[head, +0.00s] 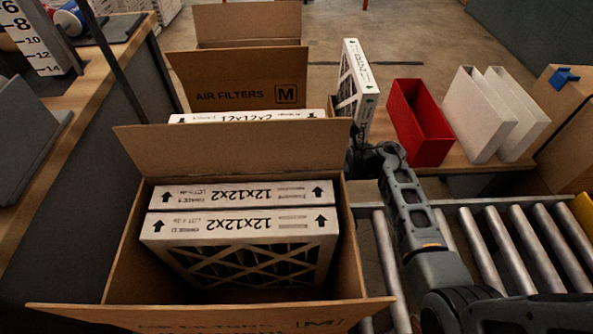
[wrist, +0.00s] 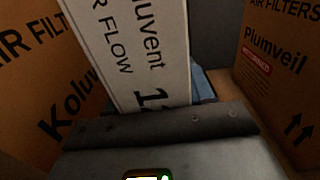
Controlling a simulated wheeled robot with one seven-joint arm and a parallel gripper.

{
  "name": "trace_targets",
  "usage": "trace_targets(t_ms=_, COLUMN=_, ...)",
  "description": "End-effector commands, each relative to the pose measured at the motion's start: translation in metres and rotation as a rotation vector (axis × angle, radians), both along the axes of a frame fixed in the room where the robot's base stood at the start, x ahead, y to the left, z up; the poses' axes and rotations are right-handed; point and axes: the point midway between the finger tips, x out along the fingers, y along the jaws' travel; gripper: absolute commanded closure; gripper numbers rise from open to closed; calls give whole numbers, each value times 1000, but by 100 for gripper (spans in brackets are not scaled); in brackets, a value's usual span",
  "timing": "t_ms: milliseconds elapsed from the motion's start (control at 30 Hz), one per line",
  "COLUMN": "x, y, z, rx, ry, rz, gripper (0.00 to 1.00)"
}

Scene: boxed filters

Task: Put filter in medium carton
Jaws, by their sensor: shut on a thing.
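An open brown medium carton (head: 126,262) marked M stands in front in the head view, with two white-edged 12x12x2 filters (head: 240,225) upright in it. Another carton (head: 236,82) marked M stands behind it, and a white filter edge (head: 247,116) shows at its front. My gripper (head: 357,143) is right of the cartons, shut on a white-framed filter (head: 350,85) held upright. The wrist view shows this filter (wrist: 145,50) rising from my gripper (wrist: 160,120). Its lower end is partly hidden by the gripper.
A red bin (head: 420,122) and white upright holders (head: 485,112) stand on a wooden surface at right. A roller conveyor (head: 490,240) runs below them. Printed cartons flank the filter in the wrist view, at left (wrist: 40,80) and right (wrist: 280,60). A workbench (head: 100,75) is at left.

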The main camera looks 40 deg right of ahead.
Motion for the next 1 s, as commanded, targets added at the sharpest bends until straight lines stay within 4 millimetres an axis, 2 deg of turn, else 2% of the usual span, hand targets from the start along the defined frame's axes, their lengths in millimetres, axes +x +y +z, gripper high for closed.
trace_targets(t_ms=100, x=0, y=0, z=-19, rx=3, ry=3, rz=1, gripper=82)
trace_targets(t_ms=200, x=0, y=1, z=-28, rx=2, ry=2, rz=1, gripper=82)
trace_targets(t_ms=667, x=0, y=0, z=-34, rx=1, ry=-1, rz=1, gripper=82)
trace_targets(t_ms=700, x=0, y=0, z=-33, rx=1, ry=1, rz=1, gripper=45)
trace_targets(t_ms=933, x=0, y=0, z=-32, rx=1, ry=1, rz=1, gripper=23)
trace_targets(t_ms=1000, x=0, y=0, z=-32, rx=1, ry=1, rz=1, gripper=22)
